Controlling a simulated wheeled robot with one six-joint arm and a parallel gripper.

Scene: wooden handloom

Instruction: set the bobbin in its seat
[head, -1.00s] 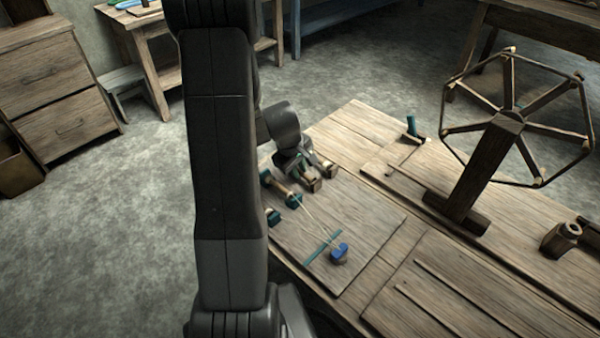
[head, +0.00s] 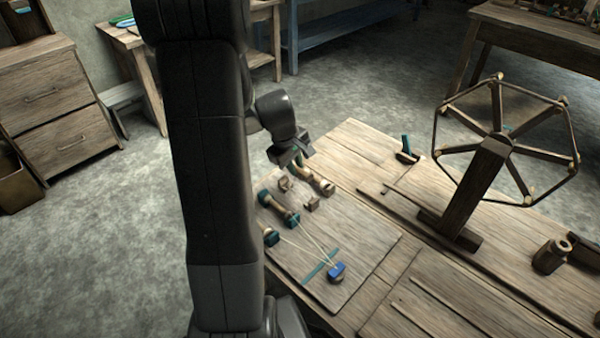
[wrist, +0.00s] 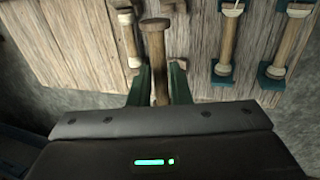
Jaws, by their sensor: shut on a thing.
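My gripper shows in the wrist view (wrist: 160,88), its two green fingers shut on a brown wooden bobbin (wrist: 156,55) with a round flange at its far end. In the head view my gripper (head: 294,154) is above the far left part of the board (head: 355,245); the held bobbin is hard to make out there. Two small wooden supports stand on the board, one (head: 285,183) left of the other (head: 312,204), with nothing lying across them. Two bobbins on teal mounts (wrist: 227,40) (wrist: 289,40) are to the right in the wrist view.
Another pale spool-like piece (wrist: 130,38) is close left of the held bobbin. Threads run from the teal-mounted bobbins to a blue piece (head: 336,271) beside a teal strip (head: 319,266). A spoked wheel (head: 498,135) stands at the right.

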